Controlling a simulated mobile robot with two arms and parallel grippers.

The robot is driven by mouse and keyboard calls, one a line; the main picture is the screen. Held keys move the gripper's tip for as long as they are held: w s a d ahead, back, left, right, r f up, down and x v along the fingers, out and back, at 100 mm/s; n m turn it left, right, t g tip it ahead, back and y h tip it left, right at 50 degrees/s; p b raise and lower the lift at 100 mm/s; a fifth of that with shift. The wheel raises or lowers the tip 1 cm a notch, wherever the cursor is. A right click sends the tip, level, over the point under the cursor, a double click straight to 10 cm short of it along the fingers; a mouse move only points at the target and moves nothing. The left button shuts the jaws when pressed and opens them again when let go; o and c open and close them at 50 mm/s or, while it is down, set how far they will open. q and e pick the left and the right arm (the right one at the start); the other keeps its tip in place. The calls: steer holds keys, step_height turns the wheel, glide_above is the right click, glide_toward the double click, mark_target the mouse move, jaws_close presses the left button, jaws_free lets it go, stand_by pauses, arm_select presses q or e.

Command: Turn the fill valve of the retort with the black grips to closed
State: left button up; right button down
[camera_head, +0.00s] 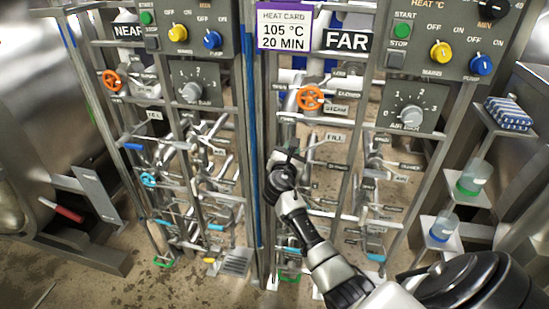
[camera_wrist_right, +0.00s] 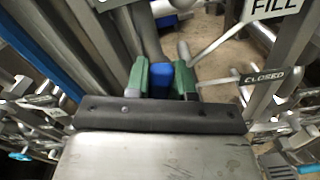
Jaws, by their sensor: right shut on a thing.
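The fill valve's blue lever handle (camera_wrist_right: 161,80) sits between the green fingertips of my right gripper (camera_wrist_right: 160,80) in the right wrist view. The gripper is shut on it. In the head view my right gripper (camera_head: 287,158) reaches to the FAR panel, left of its FILL label (camera_head: 335,137), and hides the handle. In the wrist view a FILL label (camera_wrist_right: 275,8) is at upper right, and a CLOSED label (camera_wrist_right: 265,77) is right of the fingers. The valve body is mostly hidden. I cannot make out black grips. My left gripper is not in view.
The NEAR panel (camera_head: 130,30) stands at left with its own blue fill lever (camera_head: 132,146). An orange handwheel (camera_head: 309,98) is just above my right gripper. Upright frame posts and pipes crowd the gripper. Shelves with bottles (camera_head: 471,178) stand at right.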

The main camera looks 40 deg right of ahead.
steer(key=shift+s+d+f+m, duration=0.25)
steer(key=shift+f+m, duration=0.1)
steer(key=shift+m, duration=0.15)
steer(key=m+b, duration=0.1)
steer(key=s+d+f+m+b, duration=0.1)
steer(key=m, duration=0.1)
steer(key=s+f+m+b, duration=0.1)
steer(key=shift+d+f+m+b, duration=0.1)
steer(key=shift+d+m+b, duration=0.2)
steer(key=shift+d+b, duration=0.1)
steer(key=shift+s+d+f+m+b, duration=0.1)
steer(key=shift+s+f+m+b, duration=0.2)
steer(key=shift+m, duration=0.2)
steer(key=f+m+b, duration=0.2)
steer(key=m+b, duration=0.1)
steer(key=s+d+f+m+b, duration=0.1)
arm_select(q)
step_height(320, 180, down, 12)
steer(key=b, duration=0.3)
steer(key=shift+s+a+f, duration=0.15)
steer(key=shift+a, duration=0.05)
arm_select(e)
steer(key=shift+s+f+m, duration=0.1)
steer(key=shift+f+m, duration=0.35)
steer(key=shift+m, duration=0.45)
steer(key=shift+f+m, duration=0.45)
steer(key=shift+m, duration=0.45)
arm_select(q)
steer(key=shift+b, duration=0.3)
